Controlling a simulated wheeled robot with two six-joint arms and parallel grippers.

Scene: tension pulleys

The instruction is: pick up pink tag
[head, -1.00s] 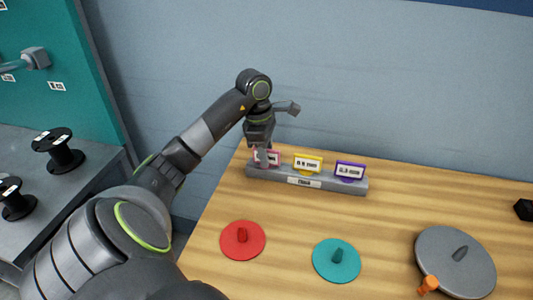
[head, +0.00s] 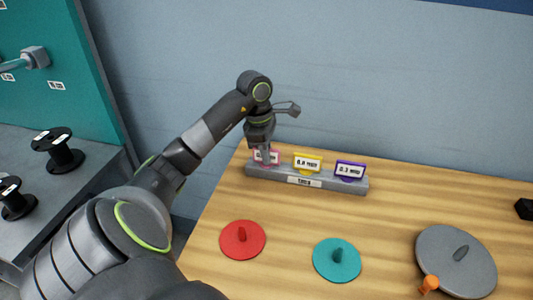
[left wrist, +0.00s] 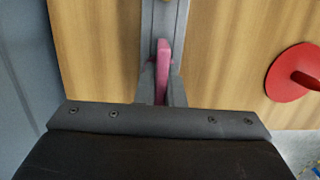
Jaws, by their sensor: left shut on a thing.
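The pink tag (head: 274,157) stands at the left end of the grey tag holder (head: 327,185), partly hidden by my left gripper. My left gripper (head: 266,160) points down over the holder and is shut on the tag. In the left wrist view the pink tag (left wrist: 163,66) shows edge-on between the fingers of my left gripper (left wrist: 162,88), with the grey holder (left wrist: 162,18) beneath and beyond it. I cannot tell whether the tag is clear of its slot. My right gripper is not in view.
A yellow tag (head: 307,163) and a purple tag (head: 350,170) stand in the same holder to the right. On the wooden table lie a red disc (head: 243,241), a teal disc (head: 337,261) and a grey disc (head: 456,263) with an orange knob (head: 429,284). Black spools (head: 59,151) stand at left.

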